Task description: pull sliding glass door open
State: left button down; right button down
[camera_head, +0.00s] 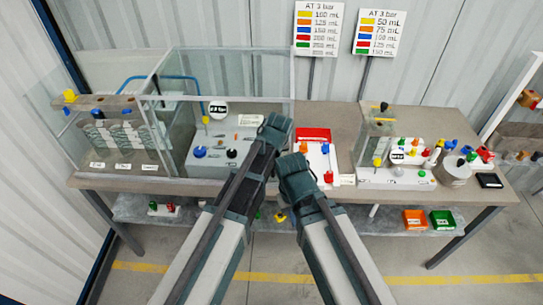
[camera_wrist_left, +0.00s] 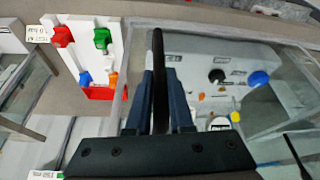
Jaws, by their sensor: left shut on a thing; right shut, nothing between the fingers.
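The clear glass enclosure (camera_head: 60,100) stands on the left of the table, and its sliding glass door (camera_head: 255,105) is in front of the pump unit. In the left wrist view the door's dark upright handle (camera_wrist_left: 158,60) stands between my left gripper's two blue-grey fingers (camera_wrist_left: 160,105). My left gripper (camera_head: 275,125) is shut on it at the right end of the enclosure. My right gripper (camera_head: 293,165) is shut and empty, just right of and below the left one. My arms and grippers hide part of the enclosure's right side.
A white board with coloured valves (camera_head: 322,160) lies right of the enclosure. A second pump station (camera_head: 395,160) stands at the table's right. Two volume signs (camera_head: 318,28) rise behind. Orange (camera_head: 415,220) and green (camera_head: 443,220) bins sit on the lower shelf.

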pick_arm(q)
jog(key=c, duration=0.8)
grip_release()
jog(key=shift+r, duration=0.1)
